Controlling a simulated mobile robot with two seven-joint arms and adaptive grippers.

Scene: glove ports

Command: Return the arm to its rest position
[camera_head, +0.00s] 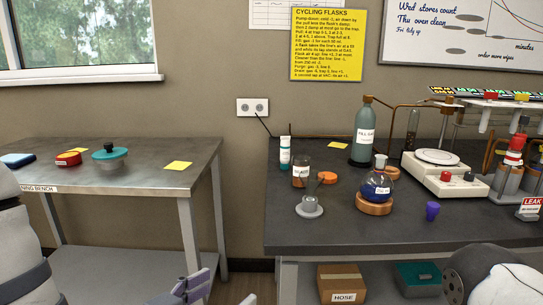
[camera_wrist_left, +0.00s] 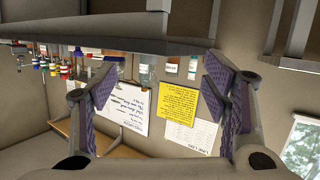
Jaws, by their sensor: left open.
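My left gripper (camera_head: 195,288) shows at the bottom edge of the head view, low in front of the gap between the two benches. Its purple-padded fingers are spread, and in the left wrist view the gripper (camera_wrist_left: 160,88) is open with nothing between the fingers. The left wrist view looks upside down toward the back wall and the underside of a bench. Parts of my arms show at the lower left and lower right of the head view. My right gripper is not in view.
The left bench (camera_head: 130,178) carries a teal-lidded pot (camera_head: 110,160) and a red item (camera_head: 68,159). A gap separates the benches.

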